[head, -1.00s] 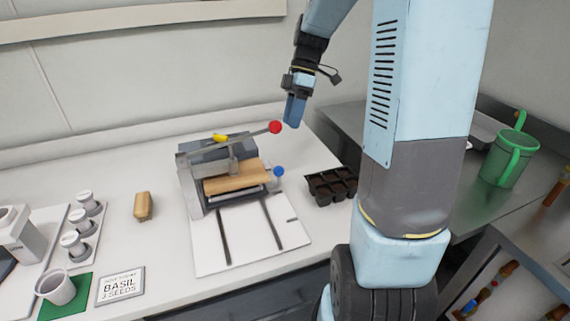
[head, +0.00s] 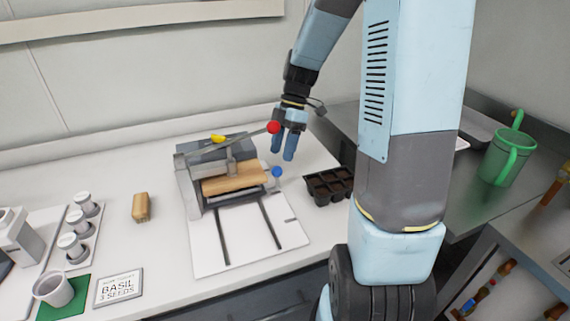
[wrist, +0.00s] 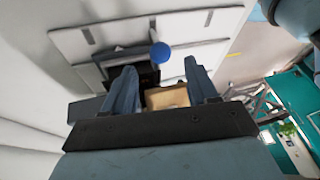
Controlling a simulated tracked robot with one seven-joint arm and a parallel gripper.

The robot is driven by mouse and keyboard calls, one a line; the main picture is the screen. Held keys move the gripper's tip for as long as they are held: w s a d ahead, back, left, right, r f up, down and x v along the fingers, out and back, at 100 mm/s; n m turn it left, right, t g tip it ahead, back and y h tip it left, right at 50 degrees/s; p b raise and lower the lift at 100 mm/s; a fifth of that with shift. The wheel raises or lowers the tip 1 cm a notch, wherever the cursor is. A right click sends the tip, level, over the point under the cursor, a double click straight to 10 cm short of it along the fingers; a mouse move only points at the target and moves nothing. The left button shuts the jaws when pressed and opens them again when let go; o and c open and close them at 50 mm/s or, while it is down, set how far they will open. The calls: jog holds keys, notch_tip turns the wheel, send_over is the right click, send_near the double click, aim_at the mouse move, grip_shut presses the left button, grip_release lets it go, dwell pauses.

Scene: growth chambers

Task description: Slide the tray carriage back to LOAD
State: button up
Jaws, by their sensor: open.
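The tray carriage sits mostly hidden inside the press (head: 188,190), under its tan wooden block (head: 235,184). Its blue knob (head: 277,172) sticks out at the right side. The knob also shows in the wrist view (wrist: 161,52), beyond and between my fingertips, with nothing gripped. My gripper (head: 284,154) is open, pointing down, above and slightly right of the knob and apart from it. A white board (head: 245,248) with two dark rails extends in front of the press. I cannot read a LOAD mark.
The press lever with a red ball (head: 273,127) reaches right, very close to my fingers. A black cell tray (head: 328,187) stands right of the press. The board's front is clear.

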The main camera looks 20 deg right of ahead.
jog(key=shift+x, duration=2.7)
grip_shut()
